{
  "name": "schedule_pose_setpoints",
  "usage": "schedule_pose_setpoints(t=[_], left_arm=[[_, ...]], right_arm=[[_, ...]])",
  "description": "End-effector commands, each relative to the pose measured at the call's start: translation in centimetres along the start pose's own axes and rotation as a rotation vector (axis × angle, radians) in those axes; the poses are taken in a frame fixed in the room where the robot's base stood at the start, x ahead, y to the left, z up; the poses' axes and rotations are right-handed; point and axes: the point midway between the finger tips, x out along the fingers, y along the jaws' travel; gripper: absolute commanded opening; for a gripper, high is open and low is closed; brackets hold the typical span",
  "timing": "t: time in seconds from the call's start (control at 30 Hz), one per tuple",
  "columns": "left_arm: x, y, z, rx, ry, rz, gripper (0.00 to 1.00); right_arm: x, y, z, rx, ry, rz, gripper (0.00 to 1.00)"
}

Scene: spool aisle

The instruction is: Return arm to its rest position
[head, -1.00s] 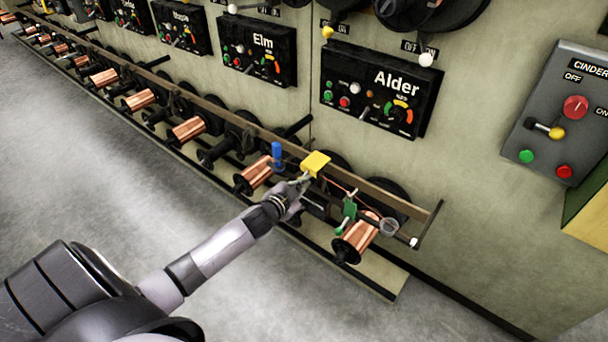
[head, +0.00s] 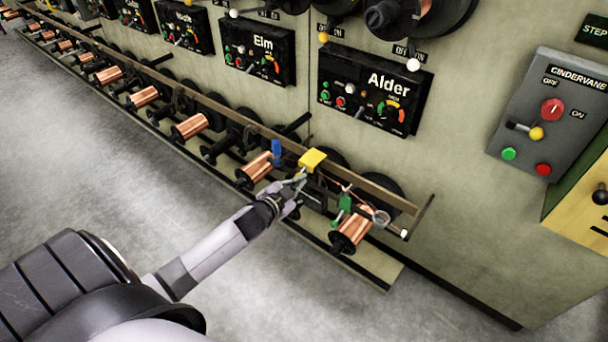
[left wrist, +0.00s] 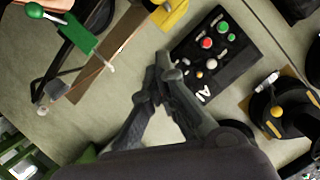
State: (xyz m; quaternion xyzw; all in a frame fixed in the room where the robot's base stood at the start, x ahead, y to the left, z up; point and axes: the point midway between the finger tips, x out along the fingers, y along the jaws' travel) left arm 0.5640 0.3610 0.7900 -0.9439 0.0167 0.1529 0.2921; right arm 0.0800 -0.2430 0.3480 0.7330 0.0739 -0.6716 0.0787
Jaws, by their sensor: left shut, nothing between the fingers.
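My left arm reaches in from the lower left in the head view. Its gripper (head: 298,182) is near the rail, just below and left of a yellow block (head: 312,160). In the left wrist view the fingers of my left gripper (left wrist: 167,68) meet at their tips, with nothing between them. The yellow block (left wrist: 172,14) and a green piece with a ball-ended lever (left wrist: 80,36) show beyond the fingers. My right gripper is in neither view.
Copper spools (head: 351,229) sit in a row along the rail (head: 375,187). A blue piece (head: 277,150) stands left of the yellow block. The Alder panel (head: 375,88) and Cindervane panel (head: 548,115) are on the wall. The grey floor (head: 70,150) is clear at left.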

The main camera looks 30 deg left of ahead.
Motion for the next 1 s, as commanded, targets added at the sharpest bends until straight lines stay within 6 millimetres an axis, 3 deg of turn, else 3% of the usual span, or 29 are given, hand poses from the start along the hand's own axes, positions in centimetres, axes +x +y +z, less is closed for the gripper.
schedule_pose_setpoints(t=[0.1, 0.3, 0.7, 0.77, 0.87, 1.0], left_arm=[[-2.4, 0.5, 0.8, 0.0, -0.001, 0.0, 0.0], [-4.9, 0.8, 1.4, 0.002, 0.0, -0.001, 0.0], [-5.6, 1.3, 2.3, -0.003, -0.013, 0.003, 0.0], [-5.5, 2.1, 3.8, -0.015, -0.042, 0.012, 0.0], [-5.4, 4.7, 8.2, -0.049, -0.129, 0.044, 0.0], [-6.6, 10.6, 16.7, -0.113, -0.302, 0.114, 0.0]], right_arm=[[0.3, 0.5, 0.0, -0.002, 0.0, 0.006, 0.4], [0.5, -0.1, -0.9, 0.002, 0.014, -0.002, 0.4], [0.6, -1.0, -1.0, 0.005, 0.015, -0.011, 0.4], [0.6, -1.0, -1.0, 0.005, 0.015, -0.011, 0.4], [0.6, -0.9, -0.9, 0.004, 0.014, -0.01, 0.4], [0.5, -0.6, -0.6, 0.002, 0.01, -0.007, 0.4]])
